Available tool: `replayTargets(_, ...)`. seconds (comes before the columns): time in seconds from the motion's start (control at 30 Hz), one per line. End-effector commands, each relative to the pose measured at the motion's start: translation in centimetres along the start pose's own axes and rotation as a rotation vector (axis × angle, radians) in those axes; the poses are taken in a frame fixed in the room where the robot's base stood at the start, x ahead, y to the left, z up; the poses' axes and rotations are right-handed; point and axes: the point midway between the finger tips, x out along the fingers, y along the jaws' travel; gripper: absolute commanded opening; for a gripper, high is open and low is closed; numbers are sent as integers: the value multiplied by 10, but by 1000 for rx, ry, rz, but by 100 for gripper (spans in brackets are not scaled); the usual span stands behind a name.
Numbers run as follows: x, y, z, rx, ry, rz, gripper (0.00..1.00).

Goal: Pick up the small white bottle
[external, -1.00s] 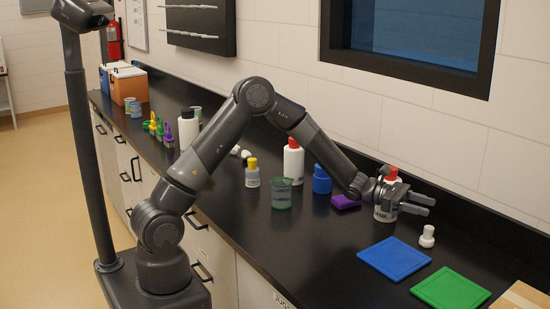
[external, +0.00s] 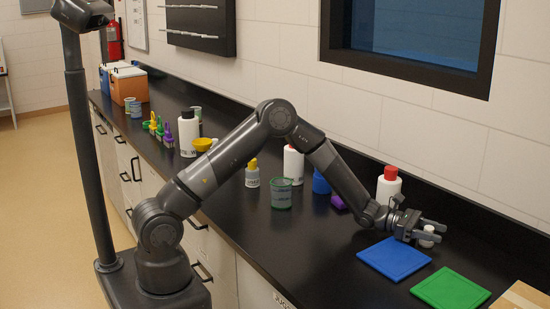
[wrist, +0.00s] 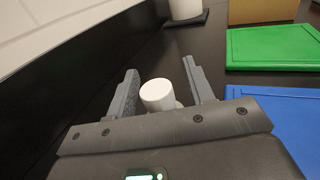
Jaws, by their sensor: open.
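The small white bottle (external: 428,238) stands upright on the black counter, behind the blue mat. In the wrist view the bottle's white round cap (wrist: 157,94) shows between the two fingers, with a gap to each side. My gripper (external: 438,232) is open and low over the counter, its fingers reaching either side of the bottle. The open fingers also show in the wrist view (wrist: 160,70). The bottle's lower part is mostly hidden by the gripper in the wrist view.
A blue mat (external: 392,259) and a green mat (external: 450,290) lie in front of the gripper. A white bottle with a red cap (external: 388,186) stands close behind my wrist. A purple item (external: 338,202) and a green-rimmed beaker (external: 281,194) are farther left. The wall runs along the back.

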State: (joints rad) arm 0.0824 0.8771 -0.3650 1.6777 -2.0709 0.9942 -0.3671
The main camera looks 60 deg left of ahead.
Motion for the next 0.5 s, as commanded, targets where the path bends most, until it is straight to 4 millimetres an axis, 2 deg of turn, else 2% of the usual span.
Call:
replayTargets(0.1, 7, 0, 0, 0, -1, 0, 48)
replayTargets(0.3, 7, 0, 0, 0, 0, 0, 48)
replayTargets(0.5, 7, 0, 0, 0, 0, 0, 32)
